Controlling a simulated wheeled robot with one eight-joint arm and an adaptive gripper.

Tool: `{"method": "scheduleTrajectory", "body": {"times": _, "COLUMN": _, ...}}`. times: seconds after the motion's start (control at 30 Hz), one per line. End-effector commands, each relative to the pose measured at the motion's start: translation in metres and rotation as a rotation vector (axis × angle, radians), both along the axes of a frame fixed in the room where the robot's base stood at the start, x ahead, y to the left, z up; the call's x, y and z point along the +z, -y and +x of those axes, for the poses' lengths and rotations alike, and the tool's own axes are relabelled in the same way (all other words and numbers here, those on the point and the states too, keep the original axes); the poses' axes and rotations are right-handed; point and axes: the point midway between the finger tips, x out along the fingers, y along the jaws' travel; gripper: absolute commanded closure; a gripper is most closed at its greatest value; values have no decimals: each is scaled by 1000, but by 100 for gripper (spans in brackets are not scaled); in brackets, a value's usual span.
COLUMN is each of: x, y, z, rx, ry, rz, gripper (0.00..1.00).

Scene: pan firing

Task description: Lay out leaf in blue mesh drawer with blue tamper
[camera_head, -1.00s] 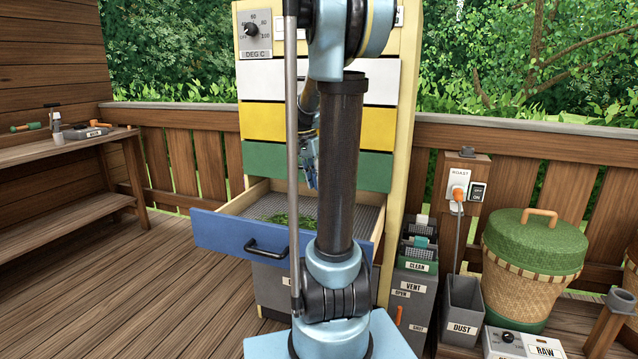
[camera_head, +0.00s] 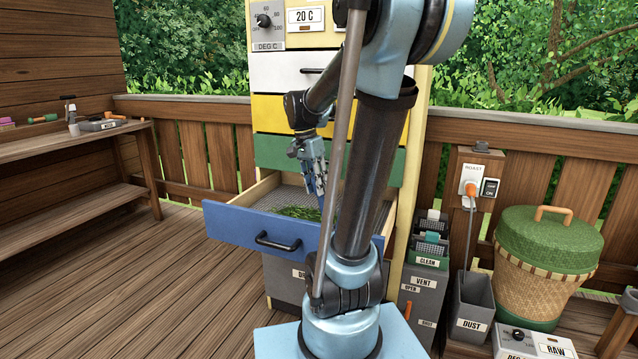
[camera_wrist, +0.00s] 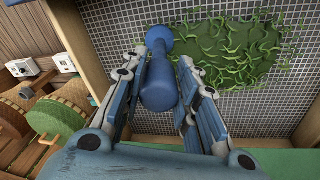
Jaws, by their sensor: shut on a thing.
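The blue drawer (camera_head: 228,222) is pulled out of the cabinet, and its grey mesh floor (camera_wrist: 285,115) shows in the wrist view. Green leaf (camera_wrist: 225,50) lies on the mesh in a patch, thick in the middle with loose strands around it; it also shows in the head view (camera_head: 298,212). My gripper (camera_wrist: 166,82) is shut on the blue tamper (camera_wrist: 160,85), with its rounded foot towards the mesh, left of the leaf patch. Whether the foot touches the mesh is unclear. In the head view my gripper (camera_head: 316,180) points down over the drawer, and my arm hides the drawer's right part.
The drawer's wooden side wall (camera_wrist: 95,40) stands close to the tamper. Green, yellow and white drawer fronts above are shut. Right of the cabinet stand a vent box (camera_head: 420,290), a dust bin (camera_head: 472,305) and a lidded basket (camera_head: 545,260). A bench (camera_head: 75,148) stands far left.

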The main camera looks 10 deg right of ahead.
Motion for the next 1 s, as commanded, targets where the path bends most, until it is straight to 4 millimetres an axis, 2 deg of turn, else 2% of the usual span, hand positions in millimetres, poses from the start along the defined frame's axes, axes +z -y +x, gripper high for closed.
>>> {"method": "scheduleTrajectory", "body": {"times": 0.13, "x": 0, "y": -8, "z": -11, "rx": 1, "ry": 0, "rz": 0, "gripper": 100}}
{"method": "scheduleTrajectory", "body": {"times": 1.0, "x": 0, "y": -21, "z": 84, "rx": 0, "ry": 0, "rz": 0, "gripper": 100}}
